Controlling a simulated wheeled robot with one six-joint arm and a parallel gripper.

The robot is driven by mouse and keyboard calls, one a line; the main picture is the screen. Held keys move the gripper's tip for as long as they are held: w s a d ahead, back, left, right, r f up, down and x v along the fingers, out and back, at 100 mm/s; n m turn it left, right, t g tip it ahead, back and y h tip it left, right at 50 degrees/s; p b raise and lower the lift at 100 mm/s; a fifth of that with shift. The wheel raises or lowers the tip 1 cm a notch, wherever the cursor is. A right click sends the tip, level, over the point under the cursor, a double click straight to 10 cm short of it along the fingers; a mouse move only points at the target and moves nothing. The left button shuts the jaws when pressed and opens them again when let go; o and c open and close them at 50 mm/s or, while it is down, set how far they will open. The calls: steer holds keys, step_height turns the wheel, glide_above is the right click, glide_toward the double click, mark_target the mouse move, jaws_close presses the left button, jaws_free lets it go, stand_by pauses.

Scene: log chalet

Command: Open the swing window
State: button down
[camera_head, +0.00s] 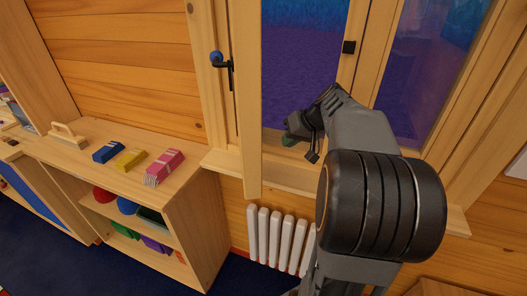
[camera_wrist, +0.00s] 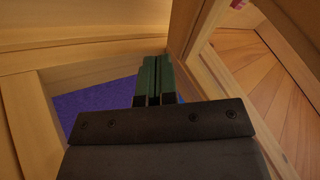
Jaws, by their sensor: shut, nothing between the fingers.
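The swing window's left sash (camera_head: 247,110) stands swung inward, seen nearly edge-on and jutting out over the sill. Its black handle with a blue knob (camera_head: 222,66) is on the sash's left side. My gripper (camera_head: 289,140) is low in the window opening, to the right of the sash. Its green fingers are together and empty in the wrist view (camera_wrist: 156,68). There the sash frame (camera_wrist: 190,50) rises just right of the fingertips; I cannot tell whether they touch. The right pane (camera_head: 432,60) is partly hidden behind my arm.
A black catch (camera_head: 348,47) is on the middle post. A low shelf (camera_head: 185,205) with colored boxes (camera_head: 165,167) stands left, below the sash. A white radiator (camera_head: 280,238) is under the sill. The shelf top has free room near the sill.

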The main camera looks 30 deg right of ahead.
steer(key=w+a+f+p, duration=0.1)
steer(key=w+a+f, duration=0.3)
steer(key=a+f, duration=0.1)
steer(key=shift+w+a+p, duration=0.2)
steer(key=shift+a+p, duration=0.1)
steer(key=shift+a, duration=0.15)
steer(key=shift+f, duration=0.1)
